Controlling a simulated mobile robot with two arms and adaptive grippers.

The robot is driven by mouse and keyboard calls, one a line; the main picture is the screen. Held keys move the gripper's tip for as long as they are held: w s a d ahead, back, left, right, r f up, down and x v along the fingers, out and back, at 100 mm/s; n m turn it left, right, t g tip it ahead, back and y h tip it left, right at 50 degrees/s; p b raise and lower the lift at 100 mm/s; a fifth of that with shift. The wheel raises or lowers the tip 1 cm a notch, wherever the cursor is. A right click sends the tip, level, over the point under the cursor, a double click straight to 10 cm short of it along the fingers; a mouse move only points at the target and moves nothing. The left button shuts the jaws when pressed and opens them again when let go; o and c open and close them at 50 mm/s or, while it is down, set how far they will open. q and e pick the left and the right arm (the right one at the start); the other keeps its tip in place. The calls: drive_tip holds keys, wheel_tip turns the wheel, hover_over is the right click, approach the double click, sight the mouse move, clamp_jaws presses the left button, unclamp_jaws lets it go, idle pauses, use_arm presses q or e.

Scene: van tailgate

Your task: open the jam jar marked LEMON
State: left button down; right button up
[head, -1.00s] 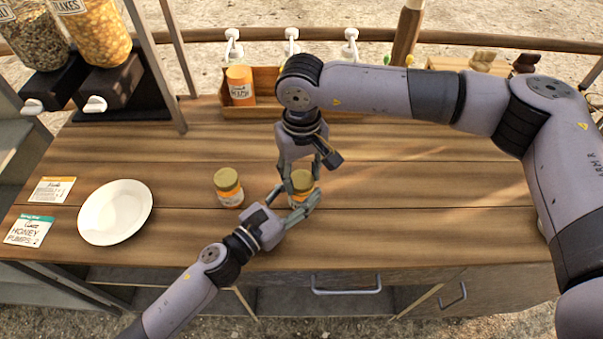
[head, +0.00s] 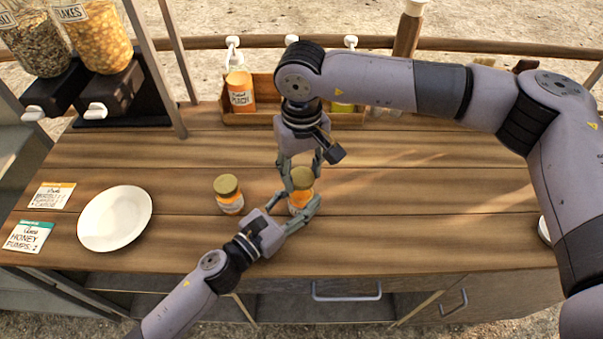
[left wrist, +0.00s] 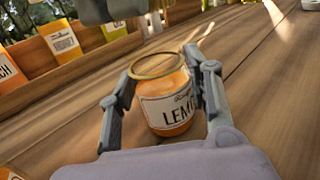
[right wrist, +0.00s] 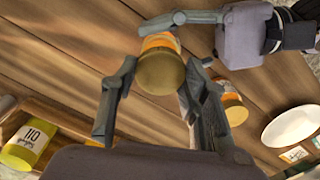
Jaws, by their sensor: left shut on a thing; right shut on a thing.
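The LEMON jar (left wrist: 168,100) is orange, and "LEM" shows on its white label in the left wrist view. It stands upright on the wooden counter (head: 420,225), and its open mouth shows a gold rim. My left gripper (head: 300,207) is shut around its body; its fingers also show in the left wrist view (left wrist: 163,95). My right gripper (head: 302,172) comes from above and is shut on the gold lid (right wrist: 160,72), which is just above the jar and apart from it. The lid also shows in the head view (head: 301,177).
A second gold-lidded orange jar (head: 229,198) stands close on the left. A white plate (head: 115,218) and two cards (head: 28,237) lie further left. A wooden crate (head: 263,118) with bottles stands behind my grippers.

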use_arm(q)
drive_tip(key=shift+f, duration=0.1)
use_arm(e)
wheel_tip(320, 180, up, 3)
drive_tip(key=shift+f, duration=0.15)
use_arm(q)
drive_tip(key=c, duration=0.7)
unclamp_jaws()
drive_tip(key=shift+c, duration=0.2)
